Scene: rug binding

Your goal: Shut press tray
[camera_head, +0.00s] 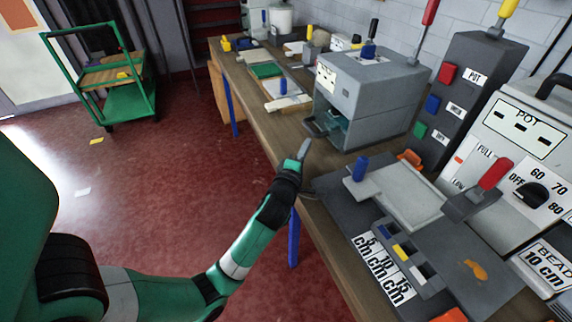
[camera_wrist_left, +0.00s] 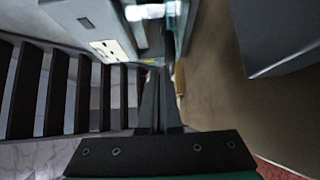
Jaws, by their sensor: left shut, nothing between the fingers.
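The press is a grey box (camera_head: 362,98) on the workbench, with a lever topped in red and a front opening. Its tray (camera_head: 318,127) sticks out of the opening at the front, so it stands at least partly open. Something teal shows inside the opening. My left gripper (camera_head: 304,148) is shut and empty, just in front of the tray's near end; I cannot tell whether it touches. In the left wrist view the shut fingers (camera_wrist_left: 156,82) point up toward the press's bright opening. My right gripper is in neither view.
A dark board with a blue-knobbed plate (camera_head: 395,195) lies nearer on the bench (camera_head: 262,118). A dark button column (camera_head: 465,90) and a dial machine (camera_head: 520,150) stand right of the press. A green cart (camera_head: 112,85) is on the open red floor at left.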

